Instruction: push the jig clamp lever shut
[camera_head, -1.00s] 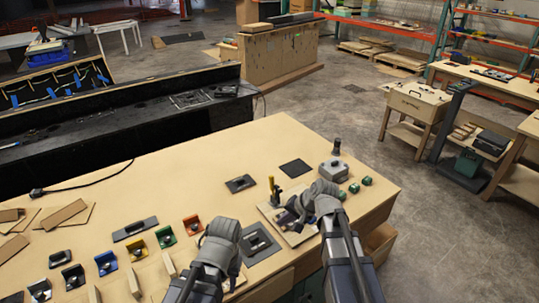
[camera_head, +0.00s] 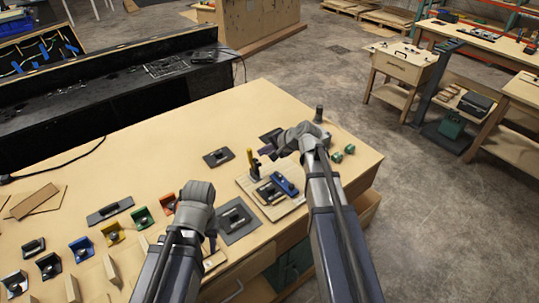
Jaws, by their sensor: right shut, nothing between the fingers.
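The jig (camera_head: 272,206) is a light board with dark fittings near the front right of the bench. A blue part (camera_head: 285,184) lies on its right side. The clamp lever (camera_head: 251,160) has a yellow handle and stands upright at the jig's back left. My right gripper (camera_head: 266,150) is shut and empty. Its fingertips point left, close to the right of the lever; I cannot tell if they touch it. My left gripper (camera_head: 212,242) points down by the front edge, left of the jig; its fingers are too small to read.
A dark square plate (camera_head: 237,236) lies left of the jig. Several coloured brackets line the left front of the bench (camera_head: 270,100). Behind the jig are a flat dark piece (camera_head: 218,157) and green blocks (camera_head: 349,149) at right. The bench middle is clear.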

